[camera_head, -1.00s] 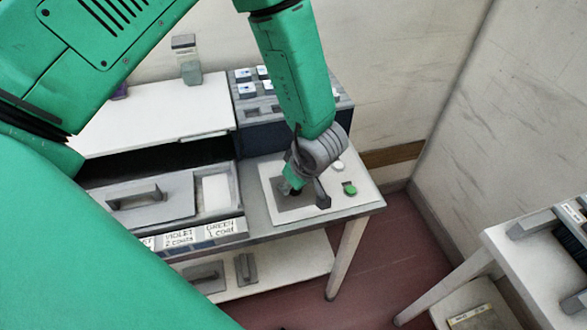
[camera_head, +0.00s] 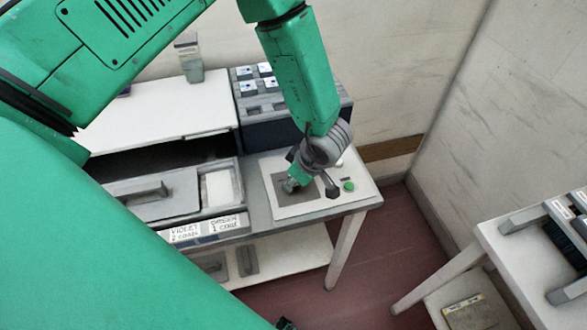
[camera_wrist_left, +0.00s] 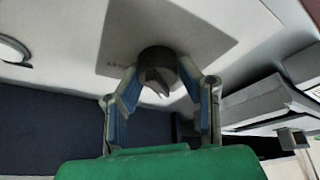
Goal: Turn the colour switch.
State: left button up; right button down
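The colour switch (camera_wrist_left: 158,64) is a dark round knob with a pointed lower part, on a pale panel in the left wrist view. My left gripper (camera_wrist_left: 161,69) has one finger against each side of it and looks shut on it. In the head view my left gripper (camera_head: 290,186) reaches down over the grey square of the white control panel (camera_head: 297,211). It hides the switch there.
A green button (camera_head: 348,186) sits on the panel, right of my gripper. A dark box with white-topped keys (camera_head: 264,69) stands behind. Left is a labelled tray with a grey handled lid (camera_head: 150,206). Another table (camera_head: 515,255) is at right, with open floor between.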

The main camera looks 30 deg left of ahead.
pick_arm(q)
jog(key=o, duration=0.4)
jog(key=shift+d+f, duration=0.1)
jog(key=shift+d, duration=0.15)
jog(key=shift+c, duration=0.2)
jog(key=shift+w, duration=0.1)
pick_arm(e)
jog(key=shift+w+d, duration=0.1)
jog(key=shift+d, duration=0.1)
jog(key=shift+d+f, duration=0.1)
pick_arm(q)
jog(key=shift+d+r, duration=0.1)
jog(key=shift+r, duration=0.1)
jog(key=v, duration=1.1)
jog(key=shift+d+r, duration=0.2)
jog(key=shift+r, duration=0.1)
jog(key=shift+a, duration=0.1)
